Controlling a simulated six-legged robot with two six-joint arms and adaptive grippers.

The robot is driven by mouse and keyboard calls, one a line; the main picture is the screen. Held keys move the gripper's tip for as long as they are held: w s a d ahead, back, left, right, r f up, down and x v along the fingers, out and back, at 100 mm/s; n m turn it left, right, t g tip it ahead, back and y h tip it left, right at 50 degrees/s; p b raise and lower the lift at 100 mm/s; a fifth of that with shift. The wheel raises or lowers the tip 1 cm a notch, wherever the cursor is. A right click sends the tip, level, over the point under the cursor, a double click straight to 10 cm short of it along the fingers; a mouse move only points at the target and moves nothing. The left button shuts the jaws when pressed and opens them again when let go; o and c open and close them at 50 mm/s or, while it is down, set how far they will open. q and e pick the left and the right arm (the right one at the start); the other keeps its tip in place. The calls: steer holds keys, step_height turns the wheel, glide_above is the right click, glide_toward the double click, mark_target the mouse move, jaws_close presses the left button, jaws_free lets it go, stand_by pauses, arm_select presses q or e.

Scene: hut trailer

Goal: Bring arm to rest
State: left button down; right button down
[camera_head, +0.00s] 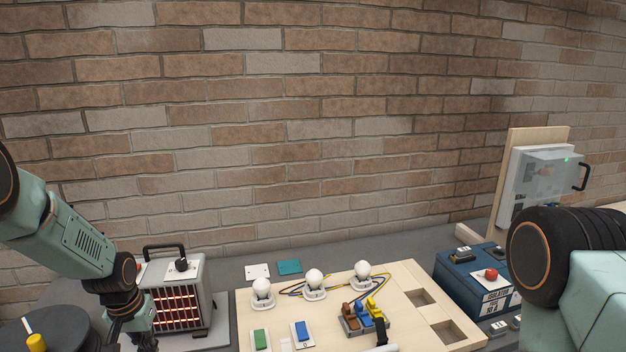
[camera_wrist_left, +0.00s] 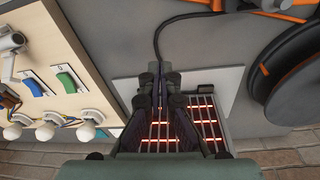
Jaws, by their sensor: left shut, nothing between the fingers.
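My left arm comes in from the left in the head view, and its gripper (camera_head: 138,335) is low in front of the small heater, partly cut off by the bottom edge. In the left wrist view the fingers of the left gripper (camera_wrist_left: 158,72) are together with nothing between them. The heater (camera_head: 190,270) has a light casing, a black top handle and glowing red bars; its grille (camera_wrist_left: 205,125) shows behind the fingers in the wrist view. I cannot tell whether they touch. My right arm shows at the right edge; its gripper is out of view.
A wooden board (camera_head: 405,285) with bulbs, switches and coloured levers lies right of the heater. A blue box (camera_head: 470,275) with a red button is farther right. A dark round reel (camera_head: 40,330) stands at lower left. A brick wall (camera_head: 300,130) closes the back.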

arm_select(q)
steer(key=shift+m+g, duration=0.3)
steer(key=s+d+f, duration=0.4)
steer(key=s, duration=0.1)
steer(key=s+d+f, duration=0.2)
steer(key=f, duration=0.1)
steer(key=shift+s+d+f, duration=0.1)
steer(key=shift+s+d, duration=0.05)
steer(key=shift+s, duration=0.25)
steer(key=s+d+f, duration=0.1)
steer(key=s+d, duration=0.2)
steer(key=s, duration=0.7)
steer(key=s+d+f+g, duration=0.1)
steer(key=s+d, duration=0.1)
steer(key=s, duration=0.7)
steer(key=s+d+f, duration=0.1)
steer(key=s+d, duration=0.2)
steer(key=s, duration=0.7)
step_height(320, 180, down, 25)
steer(key=b, duration=2.5)
steer(key=shift+w+m, duration=0.2)
steer(key=shift+m, duration=0.2)
